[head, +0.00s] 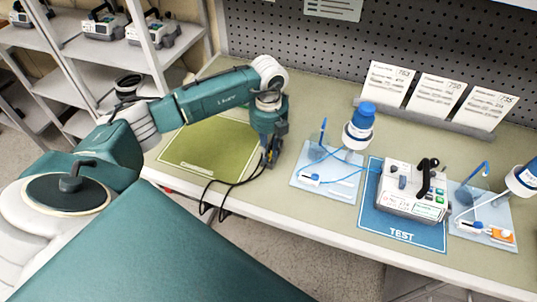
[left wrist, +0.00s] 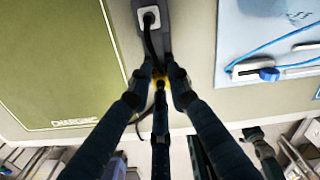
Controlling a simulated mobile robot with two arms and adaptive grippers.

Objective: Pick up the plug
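My left gripper (head: 268,158) points down at the bench's front edge, beside the green charging mat. In the left wrist view its dark fingers (left wrist: 163,72) reach toward a small black and yellow part (left wrist: 159,83), which looks like the plug. The fingers hide most of it, and I cannot tell whether they touch it. A black cable (head: 222,183) hangs in loops over the bench edge below the gripper. A grey strip with a white socket (left wrist: 148,18) lies just beyond the fingertips, with a black cord running across it. My right gripper is out of view.
The green charging mat (head: 208,148) is bare. To the right are a clear tray (head: 325,180) with a blue-capped bottle, a pump (head: 412,190) on the blue TEST mat (head: 385,231), and another tray (head: 485,233). Label cards (head: 438,97) stand behind.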

